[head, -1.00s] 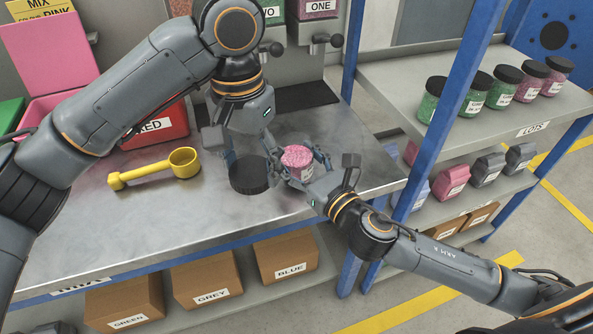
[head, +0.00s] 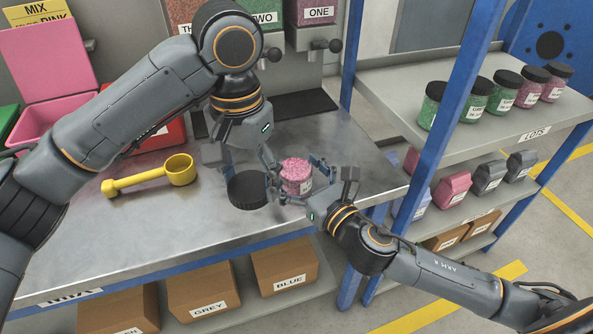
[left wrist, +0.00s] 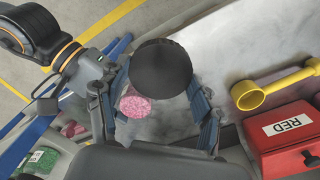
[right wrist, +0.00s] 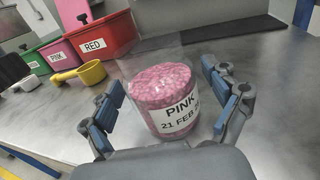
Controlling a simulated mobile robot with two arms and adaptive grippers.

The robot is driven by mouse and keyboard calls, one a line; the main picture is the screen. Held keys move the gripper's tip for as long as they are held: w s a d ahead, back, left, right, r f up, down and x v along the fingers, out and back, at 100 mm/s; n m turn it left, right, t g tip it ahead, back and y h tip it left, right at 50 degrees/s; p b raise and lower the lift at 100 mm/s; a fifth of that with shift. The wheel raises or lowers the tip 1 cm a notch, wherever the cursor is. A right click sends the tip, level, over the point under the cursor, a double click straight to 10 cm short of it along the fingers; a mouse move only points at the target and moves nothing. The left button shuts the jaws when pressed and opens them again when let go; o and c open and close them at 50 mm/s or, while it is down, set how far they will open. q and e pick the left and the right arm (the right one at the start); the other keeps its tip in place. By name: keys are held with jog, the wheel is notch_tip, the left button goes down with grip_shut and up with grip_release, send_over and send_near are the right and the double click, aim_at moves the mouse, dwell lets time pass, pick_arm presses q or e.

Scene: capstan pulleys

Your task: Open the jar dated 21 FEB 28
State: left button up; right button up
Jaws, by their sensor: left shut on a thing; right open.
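The jar (head: 297,178) of pink pellets stands upright and uncovered near the table's right end. In the right wrist view its label (right wrist: 177,120) reads PINK, 21 FEB, with the rest of the date cut off at the edge. My right gripper (head: 300,180) is open, with its fingers apart on either side of the jar. My left gripper (head: 262,178) is shut on the round black lid (head: 247,190), just left of the jar and apart from it. The lid also fills the space between the left fingers in the left wrist view (left wrist: 161,67).
A yellow scoop (head: 150,177) lies on the table (head: 200,225) left of the lid. Pink and red bins (right wrist: 93,46) stand behind. Several closed jars (head: 505,90) stand on the right shelf. A blue post (head: 462,90) rises close to my right arm.

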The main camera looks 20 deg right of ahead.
pick_arm(q)
jog(key=shift+r, duration=0.15)
pick_arm(e)
jog(key=shift+r, duration=0.2)
jog(key=shift+s+d+f, duration=0.15)
jog(key=shift+s, duration=0.15)
pick_arm(q)
jog(key=shift+f+b, duration=0.45)
jog(key=shift+f, duration=0.15)
jog(key=shift+r, duration=0.15)
pick_arm(e)
jog(key=v, duration=1.1)
jog(key=shift+s, duration=0.2)
